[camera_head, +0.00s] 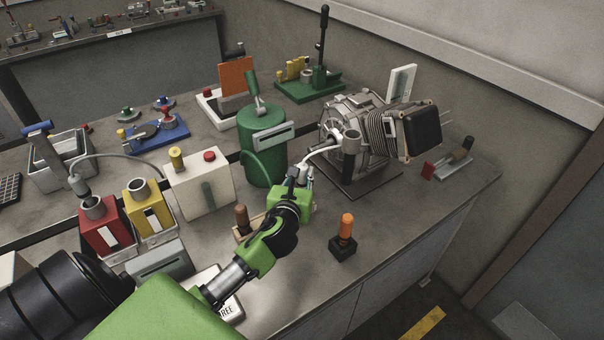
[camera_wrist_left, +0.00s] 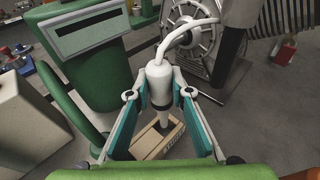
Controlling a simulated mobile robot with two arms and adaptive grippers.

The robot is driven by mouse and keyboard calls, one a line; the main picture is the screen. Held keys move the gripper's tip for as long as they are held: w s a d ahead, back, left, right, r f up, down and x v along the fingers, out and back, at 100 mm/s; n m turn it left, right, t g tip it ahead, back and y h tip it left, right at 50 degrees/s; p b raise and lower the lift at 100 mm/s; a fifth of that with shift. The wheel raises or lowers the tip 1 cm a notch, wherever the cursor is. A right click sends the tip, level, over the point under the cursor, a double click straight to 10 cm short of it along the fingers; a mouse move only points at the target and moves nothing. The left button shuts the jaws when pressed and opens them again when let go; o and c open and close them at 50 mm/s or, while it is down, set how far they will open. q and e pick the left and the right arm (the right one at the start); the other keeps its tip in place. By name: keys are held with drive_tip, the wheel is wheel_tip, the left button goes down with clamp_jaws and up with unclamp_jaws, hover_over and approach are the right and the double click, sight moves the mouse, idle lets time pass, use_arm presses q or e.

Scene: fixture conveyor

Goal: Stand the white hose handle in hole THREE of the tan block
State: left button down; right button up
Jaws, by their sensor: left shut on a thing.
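My left gripper (camera_head: 305,177) is shut on the white hose handle (camera_wrist_left: 160,84), which is upright between the teal finger pads in the left wrist view. A white hose (camera_wrist_left: 187,32) runs from the handle's top toward the engine. The handle's dark collar and pale lower end point down over the tan block (camera_wrist_left: 145,147). I cannot tell whether the lower end is in a hole or above the block. In the head view the tan block (camera_head: 239,232) is mostly hidden behind my left arm, and its holes cannot be told apart. My right gripper is not in view.
A green canister (camera_head: 262,160) stands close to the left of the gripper, with the grey engine (camera_head: 362,125) behind. An orange-topped tool in a dark base (camera_head: 343,240) stands to the right. A white card (camera_head: 232,309) ending in "REE" lies in front.

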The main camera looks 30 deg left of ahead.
sight(302, 186)
use_arm(q)
drive_tip(key=shift+f+b, duration=0.4)
drive_tip(key=shift+f, duration=0.15)
drive_tip(key=shift+f+b, duration=1.1)
drive_tip(key=shift+f, duration=0.65)
drive_tip(key=shift+f, duration=0.15)
drive_tip(key=c, duration=2.1)
unclamp_jaws()
drive_tip(key=shift+c, duration=0.2)
drive_tip(key=o, duration=0.6)
drive_tip(key=shift+c, duration=0.2)
drive_tip(key=shift+f, duration=0.1)
